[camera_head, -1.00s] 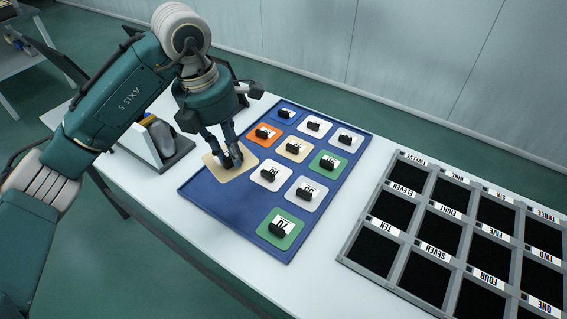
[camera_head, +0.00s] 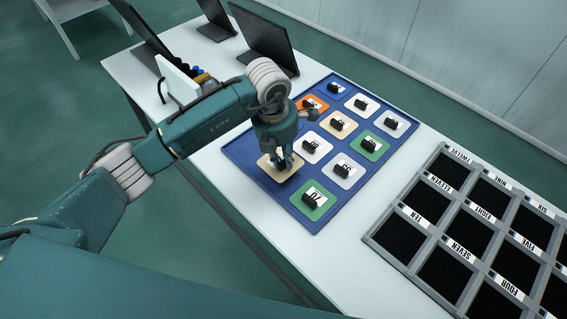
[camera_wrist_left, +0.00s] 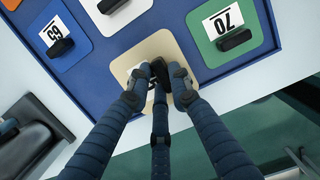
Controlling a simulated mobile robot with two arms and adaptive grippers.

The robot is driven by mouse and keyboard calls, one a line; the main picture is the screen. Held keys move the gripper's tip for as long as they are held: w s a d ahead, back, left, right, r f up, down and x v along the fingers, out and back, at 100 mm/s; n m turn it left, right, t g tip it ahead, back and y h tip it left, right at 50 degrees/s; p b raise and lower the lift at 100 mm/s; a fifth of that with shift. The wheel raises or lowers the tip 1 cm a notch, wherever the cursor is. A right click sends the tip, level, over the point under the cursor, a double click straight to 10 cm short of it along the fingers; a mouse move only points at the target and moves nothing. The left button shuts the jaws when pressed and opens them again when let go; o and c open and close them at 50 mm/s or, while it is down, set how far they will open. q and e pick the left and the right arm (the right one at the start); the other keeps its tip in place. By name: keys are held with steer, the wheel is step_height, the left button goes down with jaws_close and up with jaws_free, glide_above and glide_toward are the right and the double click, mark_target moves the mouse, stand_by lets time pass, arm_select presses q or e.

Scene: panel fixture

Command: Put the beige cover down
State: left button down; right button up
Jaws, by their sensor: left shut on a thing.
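The beige cover (camera_head: 277,172) is a flat rounded square with a black knob and a white label, partly hidden by my fingers. My left gripper (camera_head: 283,160) is shut on its knob, over the near left part of the blue tray (camera_head: 246,150). In the left wrist view the cover (camera_wrist_left: 150,50) sits below my left gripper (camera_wrist_left: 157,78), between a white cover and a green cover. I cannot tell whether it touches the tray. Another beige cover (camera_head: 348,122) lies on the tray farther back. My right gripper is not in view.
The green cover labelled 70 (camera_head: 314,207) is close on the right, and a white cover (camera_head: 313,152) is just behind. Other white, orange, blue and green covers fill the tray. A grey rack (camera_head: 437,213) of black compartments stands at the right. Dark panels (camera_head: 268,47) stand at the back left.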

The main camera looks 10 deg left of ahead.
mark_target(283, 168)
arm_select(q)
step_height(283, 168, down, 4)
steer(key=shift+f+p, duration=0.1)
steer(key=shift+p, duration=0.35)
steer(key=shift+f, duration=0.3)
steer(key=shift+f, duration=0.15)
steer(key=c, duration=1.6)
jaws_free()
